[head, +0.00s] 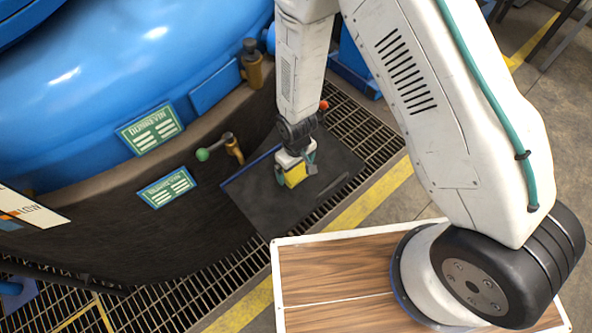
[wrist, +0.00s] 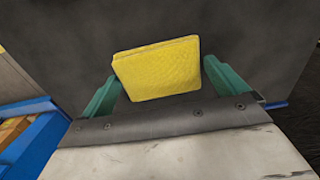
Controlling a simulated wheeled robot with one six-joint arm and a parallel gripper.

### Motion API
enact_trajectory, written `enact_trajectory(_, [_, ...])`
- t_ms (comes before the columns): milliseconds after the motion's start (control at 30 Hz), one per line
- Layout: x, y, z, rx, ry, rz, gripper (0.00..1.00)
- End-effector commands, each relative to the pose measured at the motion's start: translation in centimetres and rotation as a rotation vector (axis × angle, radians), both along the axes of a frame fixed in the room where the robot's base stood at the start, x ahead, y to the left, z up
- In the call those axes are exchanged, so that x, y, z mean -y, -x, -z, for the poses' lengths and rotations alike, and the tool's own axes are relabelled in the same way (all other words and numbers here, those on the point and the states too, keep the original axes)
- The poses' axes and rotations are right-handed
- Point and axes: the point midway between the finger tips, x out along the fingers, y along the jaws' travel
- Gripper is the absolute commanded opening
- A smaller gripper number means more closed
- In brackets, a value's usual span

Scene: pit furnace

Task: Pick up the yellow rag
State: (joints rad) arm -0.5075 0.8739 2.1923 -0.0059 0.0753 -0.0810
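The yellow rag (head: 294,175) is a small folded block in the head view. It sits between the teal fingers of my gripper (head: 297,168), over a dark flat panel. Whether the rag still touches the panel cannot be told.
The dark panel (head: 265,207) lies by the metal grating (head: 372,135). A large blue vessel (head: 95,95) with a dark curved wall and green-knobbed lever (head: 203,154) stands at the left. A yellow floor line (head: 370,203) runs past the grating.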

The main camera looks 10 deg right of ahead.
Motion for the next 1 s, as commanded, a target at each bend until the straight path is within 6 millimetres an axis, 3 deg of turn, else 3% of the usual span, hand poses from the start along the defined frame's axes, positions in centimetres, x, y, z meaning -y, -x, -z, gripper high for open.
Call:
enact_trajectory(33, [0.0, 0.0, 0.0, 0.0, 0.0, 0.0, 0.83])
enact_trajectory(100, [0.0, 0.0, 0.0, 0.0, 0.0, 0.0, 0.68])
enact_trajectory(200, [0.0, 0.0, 0.0, 0.0, 0.0, 0.0, 0.64])
enact_trajectory(567, [-0.1, -0.1, -1.0, 0.002, -0.002, 0.0, 0.64])
enact_trajectory(1000, [0.0, -0.1, -8.4, 0.003, -0.002, 0.0, 0.64])
